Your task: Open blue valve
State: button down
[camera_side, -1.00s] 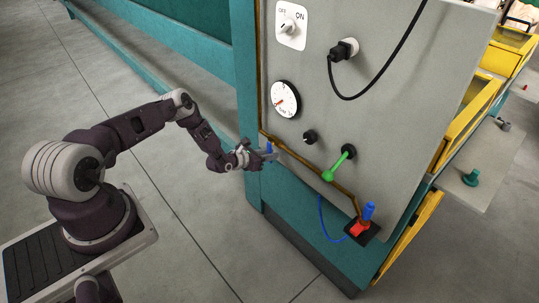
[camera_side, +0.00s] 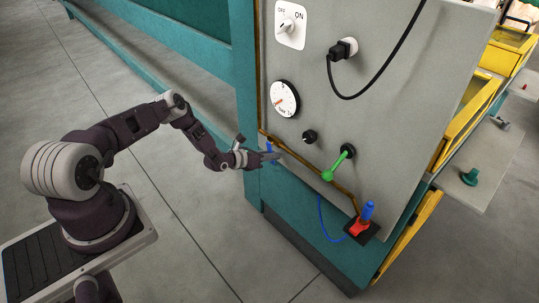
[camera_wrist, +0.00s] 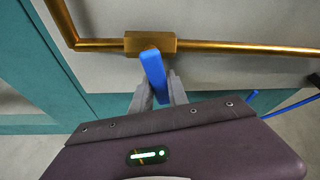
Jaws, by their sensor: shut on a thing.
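The blue valve handle (camera_wrist: 153,72) hangs from a brass valve body (camera_wrist: 150,42) on a brass pipe in the wrist view. It slants slightly down and to the right there. My gripper (camera_wrist: 158,85) has a grey finger on each side of the blue handle and is shut on it. In the side view my gripper (camera_side: 272,156) is at the left end of the pipe, low on the grey panel. There the blue handle (camera_side: 269,146) is partly hidden by the fingers.
The grey panel (camera_side: 335,115) carries a white switch (camera_side: 291,25), a round dial (camera_side: 285,98), a small black knob (camera_side: 309,137), a green lever (camera_side: 339,162) and a black plug (camera_side: 342,50). A red and blue part (camera_side: 362,224) sits at lower right. The floor left of the cabinet is clear.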

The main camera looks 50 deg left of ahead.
jog(key=n+h, duration=0.1)
jog(key=d+n+h, duration=0.1)
jog(key=n, duration=0.1)
jog(key=shift+d+r+t, duration=0.2)
jog(key=shift+r+t, duration=0.2)
jog(key=shift+d+r+n+h, duration=0.2)
jog(key=shift+n+h, duration=0.1)
jog(key=shift+n, duration=0.25)
jog(key=shift+d+r+n+h, duration=0.2)
jog(key=shift+n+h, duration=0.1)
jog(key=shift+n, duration=0.25)
jog(key=n, duration=0.1)
jog(key=r+n+t+h, duration=0.1)
jog(key=shift+d+n, duration=0.3)
jog(key=shift+n, duration=0.1)
jog(key=shift+d+r+n+t+h, duration=0.1)
jog(key=shift+r+n+t+h, duration=0.25)
jog(key=shift+n, duration=0.45)
jog(key=shift+d+r+n+t+h, duration=0.15)
jog(key=shift+r+n+t, duration=0.25)
jog(key=shift+n, duration=0.4)
jog(key=shift+a+r, duration=0.1)
jog(key=shift+a, duration=0.05)
jog(key=c, duration=1.3)
grip_release()
send_near(290, 152)
jog(key=s+r, duration=0.2)
jog(key=shift+s+a+r, duration=0.2)
jog(key=shift+a+r, duration=0.1)
